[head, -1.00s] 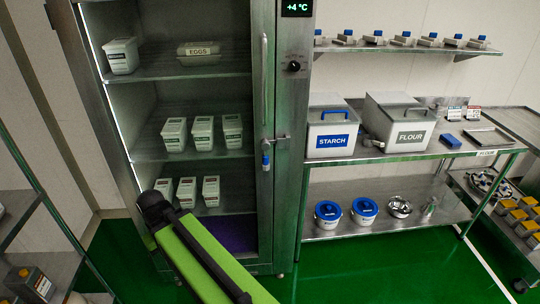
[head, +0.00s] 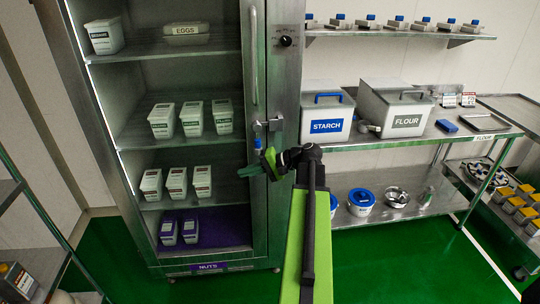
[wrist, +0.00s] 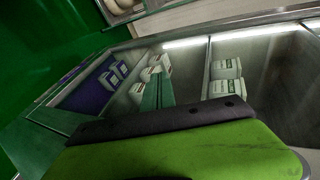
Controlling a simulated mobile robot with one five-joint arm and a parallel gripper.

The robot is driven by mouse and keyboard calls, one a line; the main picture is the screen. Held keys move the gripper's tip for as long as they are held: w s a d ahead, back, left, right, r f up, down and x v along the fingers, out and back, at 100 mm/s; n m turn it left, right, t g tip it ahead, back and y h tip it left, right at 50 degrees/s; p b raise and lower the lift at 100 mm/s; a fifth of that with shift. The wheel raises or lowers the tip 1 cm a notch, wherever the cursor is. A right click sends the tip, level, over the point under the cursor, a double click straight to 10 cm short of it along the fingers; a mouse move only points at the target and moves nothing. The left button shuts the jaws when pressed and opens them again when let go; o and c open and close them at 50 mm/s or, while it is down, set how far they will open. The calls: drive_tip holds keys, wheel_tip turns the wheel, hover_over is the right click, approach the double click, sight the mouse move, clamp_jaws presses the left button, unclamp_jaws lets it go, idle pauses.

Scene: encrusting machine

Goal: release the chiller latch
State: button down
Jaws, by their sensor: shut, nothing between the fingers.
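The chiller (head: 281,75) is a tall steel cabinet with a glass door and a long vertical handle. Its latch (head: 268,125) is a small metal bar at the right edge of the door, with a blue grip (head: 257,143) hanging at its left end. My gripper (head: 250,171) is just below the latch, its green fingers pointing left across the door edge. The fingers are shut and empty, and seem apart from the blue grip. In the wrist view the green fingers (wrist: 154,95) show against the chiller's shelves; the latch is not visible there.
Labelled white containers (head: 191,118) stand on the chiller shelves behind the glass. Another steel rack (head: 30,240) stands at lower left. Green floor (head: 365,260) is open in front.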

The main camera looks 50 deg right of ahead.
drive_tip(key=s+d+r+m+t+h+b, duration=0.1)
drive_tip(key=s+d+r+m+t, duration=0.1)
drive_tip(key=s+d, duration=0.4)
drive_tip(key=s+d+r+m+t+h, duration=0.1)
drive_tip(key=s+d+r+t, duration=0.3)
drive_tip(key=s+d, duration=0.3)
drive_tip(key=d, duration=0.4)
drive_tip(key=shift+d+r+m+t+h+b, duration=0.15)
drive_tip(key=shift+r+m+t+h+b, duration=0.2)
drive_tip(key=shift+r+m+t+h, duration=0.05)
drive_tip(key=x, duration=1)
drive_tip(key=shift+w, duration=0.1)
drive_tip(key=shift+w+a, duration=0.3)
drive_tip(key=shift+a, duration=0.3)
drive_tip(key=shift+w+a, duration=0.3)
drive_tip(key=shift+a, duration=0.3)
drive_tip(key=shift+w+a, duration=0.3)
drive_tip(key=shift+a, duration=0.3)
